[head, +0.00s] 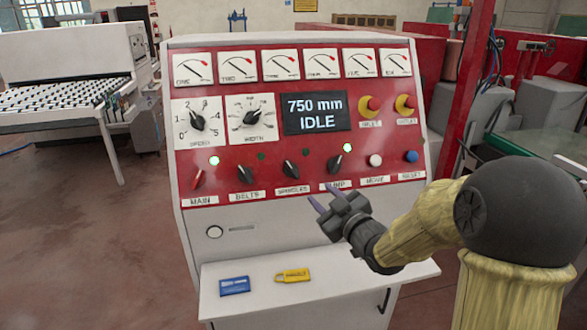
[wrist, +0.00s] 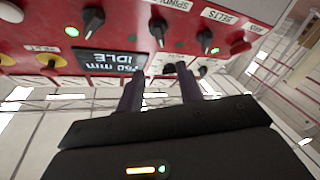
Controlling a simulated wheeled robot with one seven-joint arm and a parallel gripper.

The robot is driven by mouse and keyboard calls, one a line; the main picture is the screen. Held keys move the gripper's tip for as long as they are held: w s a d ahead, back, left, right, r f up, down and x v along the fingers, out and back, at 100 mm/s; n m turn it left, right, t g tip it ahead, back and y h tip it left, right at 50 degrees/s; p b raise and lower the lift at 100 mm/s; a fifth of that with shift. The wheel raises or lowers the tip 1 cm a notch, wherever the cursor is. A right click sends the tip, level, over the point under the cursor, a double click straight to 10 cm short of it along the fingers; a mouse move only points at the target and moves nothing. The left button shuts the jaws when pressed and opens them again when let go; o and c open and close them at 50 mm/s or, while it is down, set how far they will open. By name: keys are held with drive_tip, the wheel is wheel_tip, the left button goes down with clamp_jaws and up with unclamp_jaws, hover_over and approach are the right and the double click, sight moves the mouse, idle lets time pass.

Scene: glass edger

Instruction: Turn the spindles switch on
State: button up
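The spindles switch (head: 290,169) is a black rotary knob on the red panel, above its SPINDLES label (head: 292,190). Its pointer leans up and left, and the spindles lamp (head: 305,152) at its upper right is dark. In the upside-down wrist view the spindles switch (wrist: 158,30) is above the fingertips, apart from them. My gripper (head: 320,194) is in front of the panel, below and right of the spindles switch, near the pump label. Its two dark fingers are apart with nothing between them, as the wrist view (wrist: 160,72) also shows.
The main switch (head: 198,178) and pump switch (head: 335,163) have lit green lamps; the belts switch (head: 245,175) lamp is dark. A display (head: 316,113) reads 750 mm IDLE. Blue (head: 234,286) and yellow (head: 292,275) items lie on the shelf (head: 340,280) below.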

sight(292, 168)
drive_tip(key=p+x, duration=0.5)
drive_tip(key=x, duration=1)
drive_tip(key=shift+w+a+p, duration=0.1)
drive_tip(key=shift+w+p, duration=0.1)
drive_tip(key=shift+p, duration=0.2)
clamp_jaws()
